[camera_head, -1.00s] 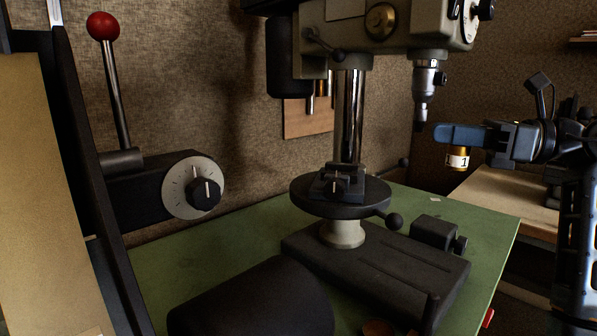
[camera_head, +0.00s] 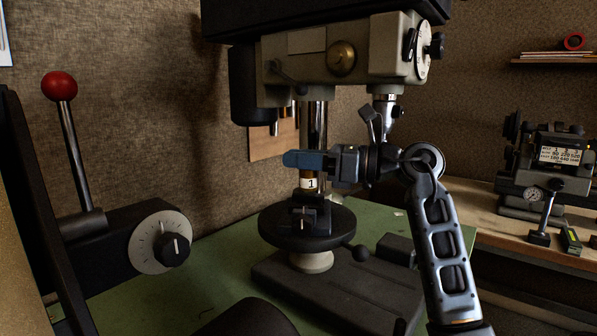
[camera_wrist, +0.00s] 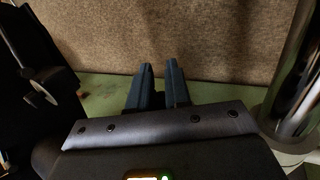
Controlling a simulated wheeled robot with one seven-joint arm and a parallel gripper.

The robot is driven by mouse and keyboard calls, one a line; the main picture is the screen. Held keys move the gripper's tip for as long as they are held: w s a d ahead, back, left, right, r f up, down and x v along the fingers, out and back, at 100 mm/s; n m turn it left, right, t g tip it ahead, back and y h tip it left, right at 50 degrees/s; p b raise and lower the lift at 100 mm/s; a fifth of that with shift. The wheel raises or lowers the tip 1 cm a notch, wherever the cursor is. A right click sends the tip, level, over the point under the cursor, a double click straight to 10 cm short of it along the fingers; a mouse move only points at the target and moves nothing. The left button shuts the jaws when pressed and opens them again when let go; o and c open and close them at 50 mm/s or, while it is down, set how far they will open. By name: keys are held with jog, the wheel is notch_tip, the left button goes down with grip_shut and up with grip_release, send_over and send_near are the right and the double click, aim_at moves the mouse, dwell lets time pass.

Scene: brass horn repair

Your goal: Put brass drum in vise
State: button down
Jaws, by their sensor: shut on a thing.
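The brass drum (camera_head: 309,183), a small brass cylinder with a white band marked "1", hangs below the blue fingers of my gripper (camera_head: 305,160) in the head view. My gripper is shut on it and holds it just above the vise. The small dark vise (camera_head: 312,214) sits on the round drill press table (camera_head: 345,222). Whether the drum touches the vise jaws cannot be told. In the wrist view the blue fingers (camera_wrist: 158,90) show from behind, and the drum and vise are hidden there.
The drill press head (camera_head: 340,50) and chuck (camera_head: 386,108) stand above and close to my gripper. The chrome column (camera_wrist: 295,80) is near on the right in the wrist view. A red-knobbed lever (camera_head: 59,87) is at left. A bench with a measuring machine (camera_head: 560,165) is at right.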

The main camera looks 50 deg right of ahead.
jog(key=shift+w+a, duration=0.15)
jog(key=shift+w, duration=0.05)
jog(key=shift+f+p, duration=0.4)
jog(key=shift+f, duration=1.35)
jog(key=c, duration=1.1)
grip_release()
jog(key=b+v, duration=0.2)
jog(key=v, duration=1)
jog(key=shift+r+b, duration=0.1)
jog(key=shift+b, duration=0.3)
